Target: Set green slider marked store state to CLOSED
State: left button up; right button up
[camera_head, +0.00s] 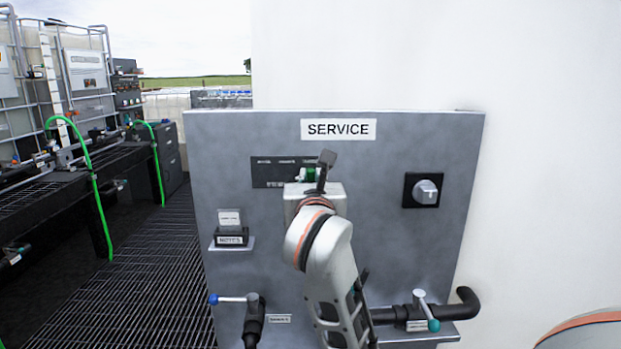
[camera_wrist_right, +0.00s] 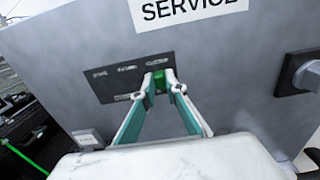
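The green slider (camera_head: 309,174) sits on a dark label plate (camera_head: 268,173) on the grey service panel. It also shows in the right wrist view (camera_wrist_right: 160,84), at the plate's right end, under the rightmost of its labels. The label words are too small to read. My right gripper (camera_wrist_right: 160,79) has its two fingertips on either side of the green slider, close against it, and appears shut on it. In the head view my right gripper (camera_head: 309,178) and wrist cover the plate's lower right part. My left gripper is not in view.
The panel (camera_head: 400,270) carries a SERVICE sign (camera_head: 338,129), a rotary knob (camera_head: 426,192) at right, and a small notes holder (camera_head: 231,239) at left. A blue-tipped valve handle (camera_head: 230,299) and a teal-tipped one (camera_head: 427,311) stick out below. Grated floor (camera_head: 160,270) lies left.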

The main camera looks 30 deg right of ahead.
jog(key=o, duration=0.4)
jog(key=shift+s+d, duration=0.2)
jog(key=shift+d, duration=0.1)
jog(key=shift+a, duration=0.15)
jog(key=v, duration=0.7)
jog(key=shift+s, duration=0.1)
